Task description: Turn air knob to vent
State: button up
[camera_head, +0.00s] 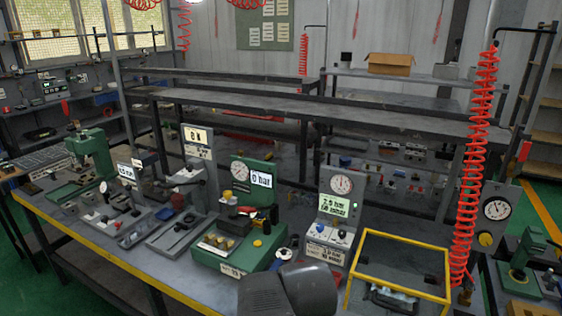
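A grey panel unit (328,247) stands on the bench right of centre. A yellow knob (485,239) sits under another gauge (496,208) on a grey panel at the right. Which knob is the air knob, and its vent mark, I cannot read. Dark grey rounded parts at the bottom centre look like my own arm and cover the bench front there. My gripper's fingers do not show.
A green unit (222,262) with a "0 bar" display stands left of the grey panel. A yellow frame (402,236) stands close to its right. A red coiled hose (470,170) hangs at the right. The bench's yellow front edge (90,260) runs along the left. Shelves stand behind.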

aim_at(342, 234)
jog(key=z, duration=0.65)
jog(key=i+l+u, duration=0.1)
jog(key=l+u, duration=0.2)
jog(key=u, duration=0.15)
jog(key=i+l+u, duration=0.1)
jog(key=l+u, duration=0.3)
